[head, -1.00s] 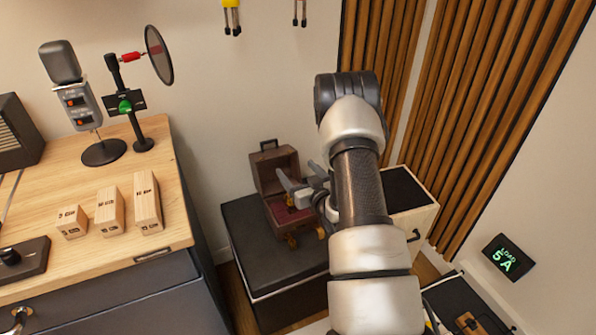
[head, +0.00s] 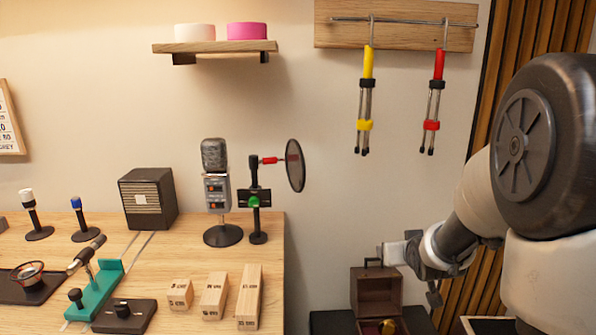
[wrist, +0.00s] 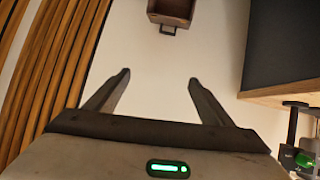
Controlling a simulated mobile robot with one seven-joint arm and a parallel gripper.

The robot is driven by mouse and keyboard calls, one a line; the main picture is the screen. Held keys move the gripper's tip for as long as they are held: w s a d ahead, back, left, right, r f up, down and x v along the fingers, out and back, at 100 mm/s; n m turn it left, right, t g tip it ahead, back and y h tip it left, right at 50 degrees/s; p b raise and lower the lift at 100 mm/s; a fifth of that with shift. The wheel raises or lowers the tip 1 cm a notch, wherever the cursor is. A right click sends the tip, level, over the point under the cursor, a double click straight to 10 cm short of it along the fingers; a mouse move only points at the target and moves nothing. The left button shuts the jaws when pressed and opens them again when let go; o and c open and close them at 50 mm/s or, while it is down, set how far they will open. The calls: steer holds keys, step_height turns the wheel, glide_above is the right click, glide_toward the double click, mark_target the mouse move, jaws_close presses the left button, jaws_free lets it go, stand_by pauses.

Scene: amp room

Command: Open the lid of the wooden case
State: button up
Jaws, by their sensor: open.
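The brown wooden case (head: 366,297) stands at the bottom of the head view, partly cut off by the frame edge.
A dark box (head: 330,322) is under the case. The wooden desk (head: 120,260) at left holds a microphone (head: 215,190), a pop filter (head: 294,165) and several wooden blocks (head: 248,297). Wood slats stand at right.

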steer(key=s+a+r+g+y, duration=0.1)
steer(key=s+a+r+g, duration=0.2)
steer(key=s, duration=0.7)
steer(key=s+a+r+g, duration=0.15)
steer(key=s+a, duration=0.25)
steer(key=s, duration=0.6)
steer(key=s+a+r+g+y, duration=0.1)
steer(key=s+a+r, duration=0.3)
steer(key=s, duration=0.6)
step_height(320, 180, up, 21)
steer(key=s+p, duration=0.1)
steer(key=p, duration=2)
steer(key=w+f+m+y+b, duration=0.1)
steer(key=w+f+m+b, duration=0.4)
steer(key=w+f, duration=0.65)
steer(key=w+f+m+y+b, duration=0.1)
steer(key=w+f+m+b, duration=0.35)
steer(key=w+f, duration=0.75)
steer(key=w+f+m+y+b, duration=0.2)
steer(key=w+f+m+b, duration=0.35)
steer(key=f, duration=1.15)
steer(key=m+t+h+b, duration=0.4)
steer(key=m+t+b, duration=0.4)
steer(key=m, duration=1.2)
glide_toward(375, 259)
steer(key=x, duration=0.7)
steer(key=shift+w, duration=0.15)
